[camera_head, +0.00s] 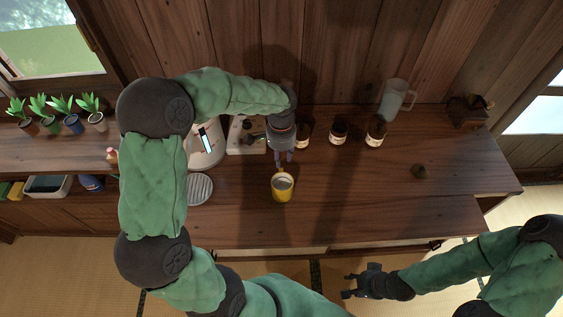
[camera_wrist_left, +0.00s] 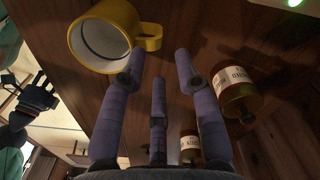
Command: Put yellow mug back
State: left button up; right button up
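The yellow mug (camera_head: 281,193) stands upright on the wooden counter, near its front edge. It has a pale inside and its handle points to the back, towards my left gripper (camera_head: 283,158). In the left wrist view the mug (camera_wrist_left: 76,42) is at the upper left, its handle close to one fingertip. My left gripper (camera_wrist_left: 157,75) has its purple fingers spread with nothing between them, just behind the mug. My right gripper (camera_head: 347,286) is open and empty in front of the counter, at the lower right.
Several labelled jars (camera_head: 338,133) stand in a row behind and right of the mug. A clear pitcher (camera_head: 391,99) stands at the back right. A white appliance (camera_head: 206,146) and a round slotted disc (camera_head: 198,190) are to the left. The counter right of the mug is mostly clear.

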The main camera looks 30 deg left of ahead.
pick_arm(q)
jog(key=shift+r+p, duration=0.4)
jog(key=shift+r, duration=1.65)
